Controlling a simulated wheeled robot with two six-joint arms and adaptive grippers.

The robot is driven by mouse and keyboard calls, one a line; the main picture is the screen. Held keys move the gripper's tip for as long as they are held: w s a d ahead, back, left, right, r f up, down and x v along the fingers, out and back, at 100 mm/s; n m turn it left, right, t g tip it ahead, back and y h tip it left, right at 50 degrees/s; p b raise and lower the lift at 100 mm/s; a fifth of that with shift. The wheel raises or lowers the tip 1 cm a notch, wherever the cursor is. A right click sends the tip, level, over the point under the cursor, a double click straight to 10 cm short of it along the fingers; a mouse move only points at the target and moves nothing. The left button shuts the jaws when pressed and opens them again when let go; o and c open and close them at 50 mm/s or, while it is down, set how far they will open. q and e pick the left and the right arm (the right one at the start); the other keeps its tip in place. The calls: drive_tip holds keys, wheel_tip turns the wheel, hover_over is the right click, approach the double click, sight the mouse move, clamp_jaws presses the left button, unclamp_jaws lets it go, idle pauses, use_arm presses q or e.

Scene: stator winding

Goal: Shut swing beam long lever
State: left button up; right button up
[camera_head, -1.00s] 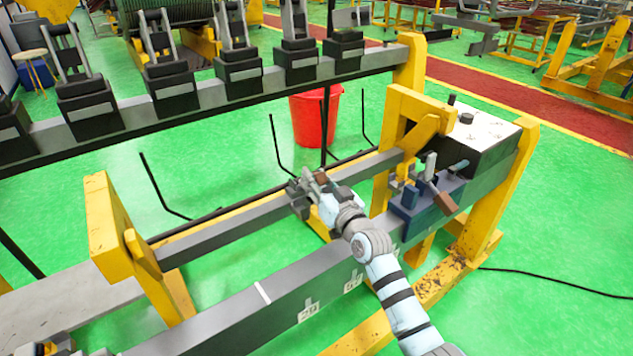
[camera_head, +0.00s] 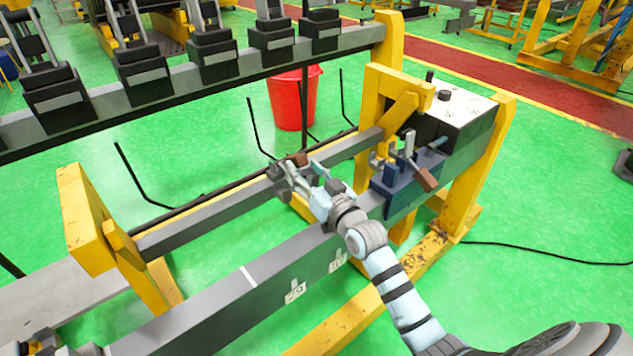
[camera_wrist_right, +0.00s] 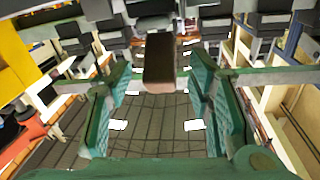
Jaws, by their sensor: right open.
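The swing beam (camera_head: 210,218) is a long grey bar between a yellow post at the left and the yellow frame at the right. My right gripper (camera_head: 288,174) is at the beam's middle-right stretch, and partly hides the lever fitting there. A brown lever handle (camera_head: 298,158) shows just beyond its fingers. In the right wrist view, the brown handle (camera_wrist_right: 159,62) stands between the spread green fingers of the gripper (camera_wrist_right: 160,88), with gaps on both sides. The gripper is open and holds nothing. The handle's lower part is hidden.
A blue clamp (camera_head: 405,180) with another brown handle (camera_head: 425,177) is on the right end, beside a white-topped box (camera_head: 455,105). A thicker grey beam (camera_head: 215,298) runs in front. A red bucket (camera_head: 292,102) and a rail (camera_head: 180,82) with several black blocks stand behind.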

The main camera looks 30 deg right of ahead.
drive_tip(key=s, duration=0.8)
drive_tip(key=shift+d, duration=0.35)
drive_tip(key=shift+s+d+f, duration=0.1)
drive_tip(key=shift+s+f, duration=0.05)
